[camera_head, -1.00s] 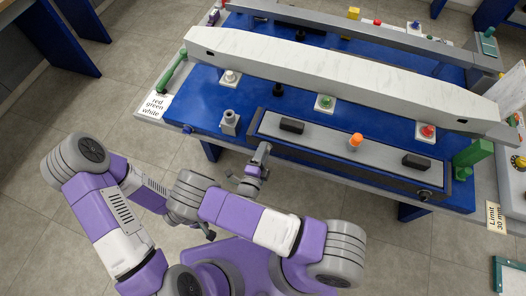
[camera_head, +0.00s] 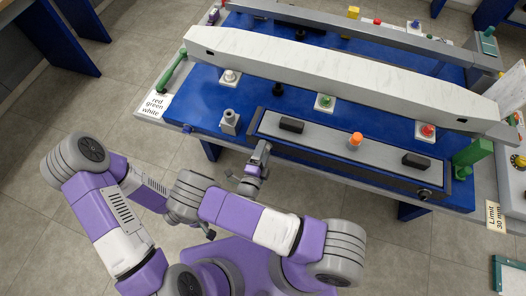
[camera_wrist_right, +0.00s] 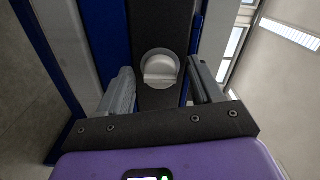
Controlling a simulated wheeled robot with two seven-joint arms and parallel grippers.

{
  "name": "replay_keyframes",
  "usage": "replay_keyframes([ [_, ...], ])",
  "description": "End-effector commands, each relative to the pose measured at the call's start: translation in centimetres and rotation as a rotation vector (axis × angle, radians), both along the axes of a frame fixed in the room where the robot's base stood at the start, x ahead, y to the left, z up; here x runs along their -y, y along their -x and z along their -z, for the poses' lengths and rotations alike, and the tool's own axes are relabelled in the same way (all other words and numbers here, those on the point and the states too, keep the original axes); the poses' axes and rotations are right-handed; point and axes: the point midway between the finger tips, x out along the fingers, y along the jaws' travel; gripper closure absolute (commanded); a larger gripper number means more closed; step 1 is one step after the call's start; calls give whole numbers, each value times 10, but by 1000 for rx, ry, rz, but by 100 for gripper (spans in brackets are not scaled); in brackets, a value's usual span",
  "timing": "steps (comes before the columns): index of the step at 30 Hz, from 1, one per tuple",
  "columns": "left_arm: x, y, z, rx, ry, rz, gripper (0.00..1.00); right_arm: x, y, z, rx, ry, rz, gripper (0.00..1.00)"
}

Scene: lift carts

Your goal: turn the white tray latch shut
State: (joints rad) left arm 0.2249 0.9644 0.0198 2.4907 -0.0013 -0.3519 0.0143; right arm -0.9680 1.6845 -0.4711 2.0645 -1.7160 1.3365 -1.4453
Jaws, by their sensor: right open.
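The white latch (camera_wrist_right: 160,68) is a round knob with a raised bar, set on a dark strip in the right wrist view. The bar runs roughly across the picture. My right gripper (camera_wrist_right: 160,90) is open, with one finger on each side of the knob; gaps show between fingers and knob. In the head view my right gripper (camera_head: 262,152) is at the near left end of the grey tray (camera_head: 330,146), and it hides the latch there. A small dark part beside my right wrist may be my left gripper (camera_head: 208,233); its jaws cannot be made out.
The tray carries two black blocks (camera_head: 291,125) and an orange knob (camera_head: 356,139). A dark round knob (camera_head: 425,194) is at its near right end. A long white beam (camera_head: 330,75) spans the blue cart behind it. A card (camera_head: 156,105) reads red, green, white.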

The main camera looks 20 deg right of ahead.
Motion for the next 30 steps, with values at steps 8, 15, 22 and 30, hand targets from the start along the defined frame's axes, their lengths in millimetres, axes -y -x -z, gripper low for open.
replay_keyframes([
  [8,0,0,-3,0,0,0,0,-22,30,0,-1,0,-5,35],
  [15,0,0,-5,0,0,0,0,-39,57,0,-1,1,-2,35],
  [22,0,0,-5,0,0,0,0,-42,63,0,0,2,0,35],
  [30,0,0,-5,0,0,0,0,-42,62,0,-1,1,0,35],
])
